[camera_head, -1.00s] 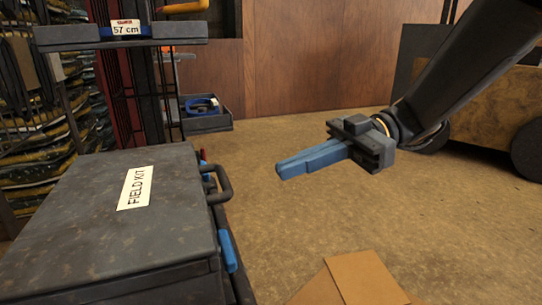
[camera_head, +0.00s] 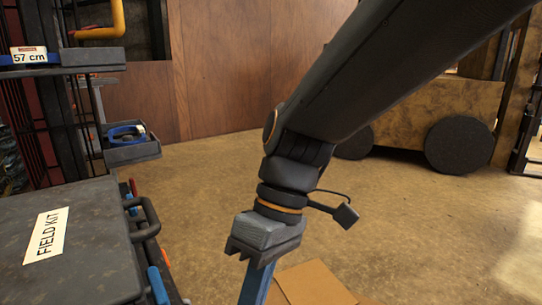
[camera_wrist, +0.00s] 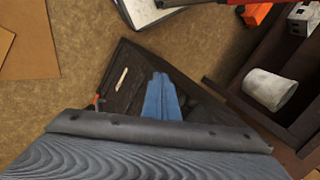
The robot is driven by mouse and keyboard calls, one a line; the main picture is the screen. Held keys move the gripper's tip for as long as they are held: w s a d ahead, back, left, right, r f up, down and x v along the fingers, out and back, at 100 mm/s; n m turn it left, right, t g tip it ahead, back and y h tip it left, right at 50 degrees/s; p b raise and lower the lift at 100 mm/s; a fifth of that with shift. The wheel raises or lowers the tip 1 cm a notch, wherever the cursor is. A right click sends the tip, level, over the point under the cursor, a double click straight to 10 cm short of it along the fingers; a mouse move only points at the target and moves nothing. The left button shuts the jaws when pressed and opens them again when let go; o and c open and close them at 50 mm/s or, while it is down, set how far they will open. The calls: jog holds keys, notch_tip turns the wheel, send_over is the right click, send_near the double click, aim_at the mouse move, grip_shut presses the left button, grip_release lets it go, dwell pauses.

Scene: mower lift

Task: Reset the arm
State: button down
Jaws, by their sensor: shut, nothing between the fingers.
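My gripper (camera_head: 256,284) points down in the head view, in front of the arm's wrist, to the right of the field kit case. Its blue fingers run to the bottom edge of that view. In the wrist view, the blue fingers (camera_wrist: 162,98) are together with nothing between them. Below them in that view is a dark surface with a pale strip on it. I cannot tell how far the fingertips are above it.
The grey field kit case (camera_head: 95,220) stands at left. A shelf (camera_head: 80,62) labelled 57 cm and a small tray (camera_head: 135,153) with a blue ring are behind it. Cardboard (camera_head: 312,283) lies on the floor. A wheeled cart (camera_head: 410,125) stands behind. Open floor lies at right.

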jog(key=d+r+m+t+h+p, duration=0.3)
jog(key=d+r+m+p, duration=0.8)
jog(key=d+r+p, duration=1.1)
notch_tip(320, 180, up, 3)
jog(key=t+p, duration=0.1)
jog(key=p, duration=1.3)
jog(key=shift+d+m, duration=0.25)
jog(key=shift+m, duration=0.15)
jog(key=shift+a, duration=0.15)
